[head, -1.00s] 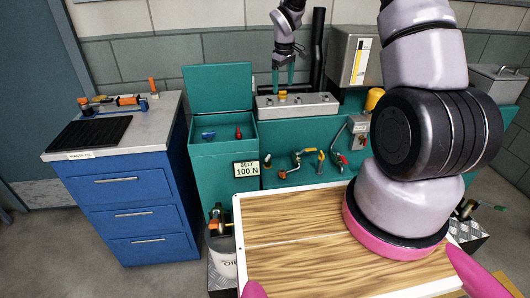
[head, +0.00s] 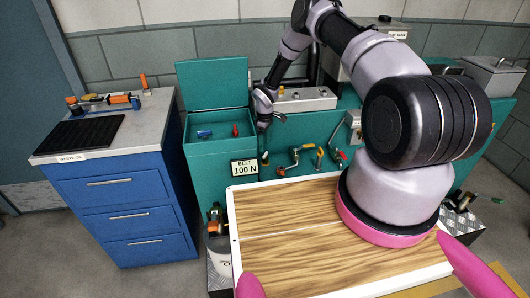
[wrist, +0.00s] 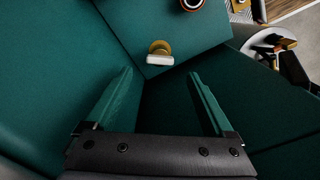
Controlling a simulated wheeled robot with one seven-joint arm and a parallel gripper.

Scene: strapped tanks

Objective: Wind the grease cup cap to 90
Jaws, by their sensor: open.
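My gripper (head: 264,134) hangs in front of the teal bench, left of centre in the head view. In the wrist view its two green fingers (wrist: 160,74) stand wide apart with nothing between them. A small yellow cap (head: 281,90) sits on the grey block (head: 307,100) on the bench top, behind the arm; I cannot tell for certain that it is the grease cup cap. A brass knob with a white end (wrist: 159,52) stands on a teal face beyond the fingertips, apart from them.
The teal bench front carries a crank (head: 290,165) and other fittings. An open teal bin (head: 215,150) with a "BELT 100 N" sign is to the left, beside a blue drawer cabinet (head: 125,215). A wooden-topped tray (head: 290,245) lies in the foreground.

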